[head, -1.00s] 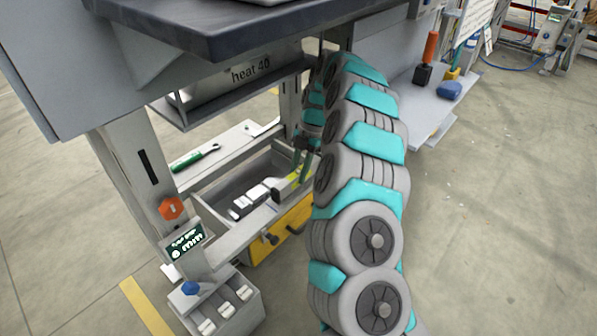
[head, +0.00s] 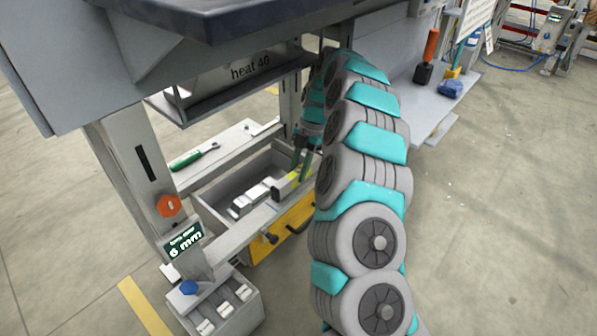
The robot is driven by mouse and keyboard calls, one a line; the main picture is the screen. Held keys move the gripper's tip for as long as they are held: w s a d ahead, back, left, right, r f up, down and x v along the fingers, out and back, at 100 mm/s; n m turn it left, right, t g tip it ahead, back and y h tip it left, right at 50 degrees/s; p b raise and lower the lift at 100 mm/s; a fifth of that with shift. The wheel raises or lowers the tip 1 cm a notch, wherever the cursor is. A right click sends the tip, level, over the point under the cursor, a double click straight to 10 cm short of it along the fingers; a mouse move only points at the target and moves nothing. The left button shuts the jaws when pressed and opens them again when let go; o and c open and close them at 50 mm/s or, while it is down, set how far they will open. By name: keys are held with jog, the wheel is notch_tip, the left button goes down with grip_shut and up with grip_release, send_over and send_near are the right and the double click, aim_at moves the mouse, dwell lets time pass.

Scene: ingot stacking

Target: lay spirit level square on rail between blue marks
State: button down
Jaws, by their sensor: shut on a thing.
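My gripper (head: 303,165), with dark green fingers, points down at the far end of my arm. It is shut on a short bar with a yellow-green patch and a grey end, apparently the spirit level (head: 284,188). The level is at the pale rail (head: 234,243) along the front of the open drawer. I cannot tell whether it touches the rail or sits square. My arm hides the right part of the rail. I cannot make out the blue marks.
Pale ingots (head: 250,200) lie in the grey drawer behind the rail. A green-handled wrench (head: 190,158) lies on the shelf above. A yellow drawer front (head: 277,240) is below the rail. Open floor (head: 500,220) is at right.

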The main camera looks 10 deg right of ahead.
jog(key=shift+f+b, duration=0.3)
jog(key=shift+f, duration=0.25)
dwell(0.6)
jog(key=c, duration=0.8)
grip_release()
jog(key=shift+c, duration=0.2)
jog(key=shift+v, duration=1.5)
jog(key=o, duration=0.6)
jog(key=shift+c, duration=0.2)
